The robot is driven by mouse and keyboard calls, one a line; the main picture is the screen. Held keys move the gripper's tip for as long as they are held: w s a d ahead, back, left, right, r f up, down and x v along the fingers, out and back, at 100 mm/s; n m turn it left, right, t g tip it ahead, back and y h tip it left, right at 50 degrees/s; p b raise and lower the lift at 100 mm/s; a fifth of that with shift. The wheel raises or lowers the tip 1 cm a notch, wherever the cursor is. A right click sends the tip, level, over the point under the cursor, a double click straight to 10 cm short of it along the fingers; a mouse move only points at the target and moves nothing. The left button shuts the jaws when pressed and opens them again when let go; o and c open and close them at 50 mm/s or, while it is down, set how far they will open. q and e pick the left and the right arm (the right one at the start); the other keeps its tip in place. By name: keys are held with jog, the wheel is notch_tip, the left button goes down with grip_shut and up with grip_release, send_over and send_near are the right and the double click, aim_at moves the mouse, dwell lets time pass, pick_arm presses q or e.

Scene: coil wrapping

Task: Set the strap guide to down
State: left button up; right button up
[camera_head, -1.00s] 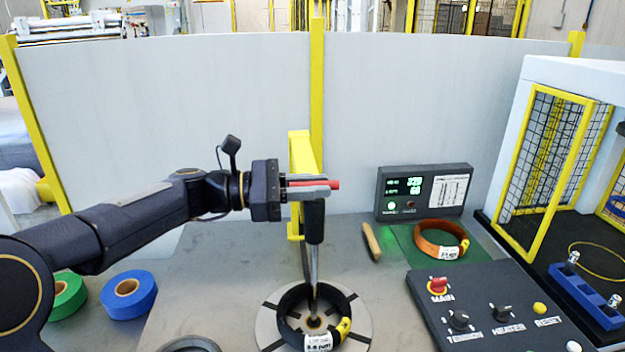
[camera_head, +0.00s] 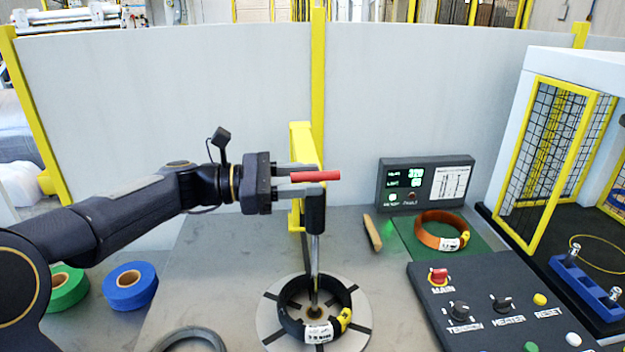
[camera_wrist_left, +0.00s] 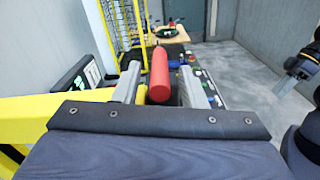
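The strap guide is a black sleeve (camera_head: 315,212) with a metal rod (camera_head: 315,262) below it, in front of a yellow post (camera_head: 302,150). It stands lowered, its rod reaching into the black coil (camera_head: 290,318) on the round turntable (camera_head: 270,325). A red handle (camera_head: 318,176) sits at its top; it also shows in the left wrist view (camera_wrist_left: 159,75). My left gripper (camera_head: 305,179) is open, one finger on each side of the handle, with gaps showing in the wrist view. A dark gripper, apparently my right (camera_wrist_left: 288,82), shows at the wrist view's right edge; its opening is unclear.
A control panel (camera_head: 480,285) with knobs and a lit display box (camera_head: 425,185) stand to the right. A copper coil (camera_head: 428,243) lies on a green mat. Blue (camera_head: 130,288) and green tape rolls lie at left. A caged yellow-framed enclosure (camera_head: 545,165) stands far right.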

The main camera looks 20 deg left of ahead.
pick_arm(q)
jog(key=v, duration=0.6)
jog(key=shift+s+a, duration=0.1)
dwell(0.3)
